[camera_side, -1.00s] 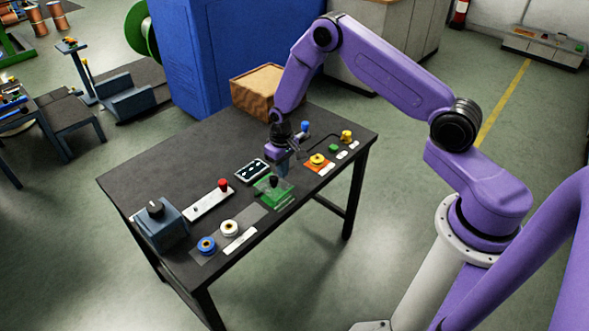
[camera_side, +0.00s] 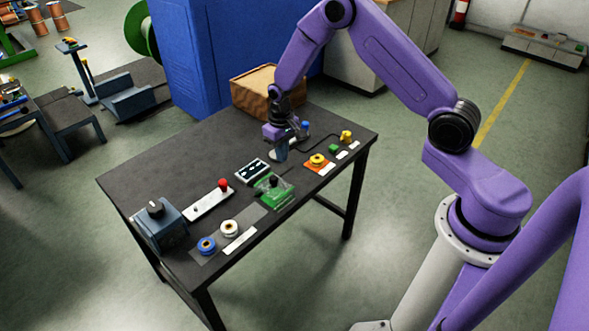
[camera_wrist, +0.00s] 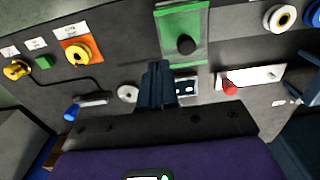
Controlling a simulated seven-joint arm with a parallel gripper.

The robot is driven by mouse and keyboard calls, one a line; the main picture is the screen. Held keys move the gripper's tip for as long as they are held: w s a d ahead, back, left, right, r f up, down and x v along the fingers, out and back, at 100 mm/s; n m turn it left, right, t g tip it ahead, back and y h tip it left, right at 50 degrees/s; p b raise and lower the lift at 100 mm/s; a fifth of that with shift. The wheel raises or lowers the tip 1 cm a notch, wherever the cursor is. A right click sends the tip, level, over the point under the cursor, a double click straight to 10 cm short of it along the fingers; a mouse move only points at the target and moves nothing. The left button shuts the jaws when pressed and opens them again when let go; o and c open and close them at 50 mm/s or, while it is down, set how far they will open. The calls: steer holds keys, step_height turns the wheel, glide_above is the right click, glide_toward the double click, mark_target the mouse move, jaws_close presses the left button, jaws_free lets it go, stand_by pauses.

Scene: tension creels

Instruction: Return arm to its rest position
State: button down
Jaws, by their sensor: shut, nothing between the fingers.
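My gripper (camera_side: 281,152) hangs above the back half of the dark table (camera_side: 135,185) in the side view, fingers pointing down. In the wrist view, the fingers of my gripper (camera_wrist: 158,72) are together with nothing between them. They appear apart from the objects on the table. A green plate with a black knob (camera_side: 273,192) lies in front of my gripper; it also shows in the wrist view (camera_wrist: 170,22). A dark panel with white marks (camera_side: 252,171) lies beside it and is partly hidden by the fingers in the wrist view.
A yellow spool on an orange card (camera_side: 318,161), a green block (camera_side: 333,149) and a yellow piece (camera_side: 346,136) are at the right. A red knob on a white bar (camera_side: 223,185), two spools (camera_side: 207,245) and a grey box (camera_side: 160,226) are left. A brown box (camera_side: 252,92) stands behind.

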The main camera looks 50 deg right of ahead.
steer(key=shift+a+r, duration=0.1)
steer(key=shift+r, duration=0.15)
steer(key=s+a+r+n, duration=0.6)
steer(key=s+a+r, duration=0.4)
steer(key=s+r, duration=0.35)
steer(key=s+d+r+n, duration=0.2)
steer(key=s+r+n, duration=0.1)
steer(key=s, duration=0.8)
steer(key=s+d+r+n, duration=0.2)
steer(key=s+r+n, duration=0.1)
steer(key=s, duration=0.8)
steer(key=shift+s+r+n, duration=0.2)
steer(key=shift+r+n, duration=0.1)
steer(key=shift+r, duration=0.45)
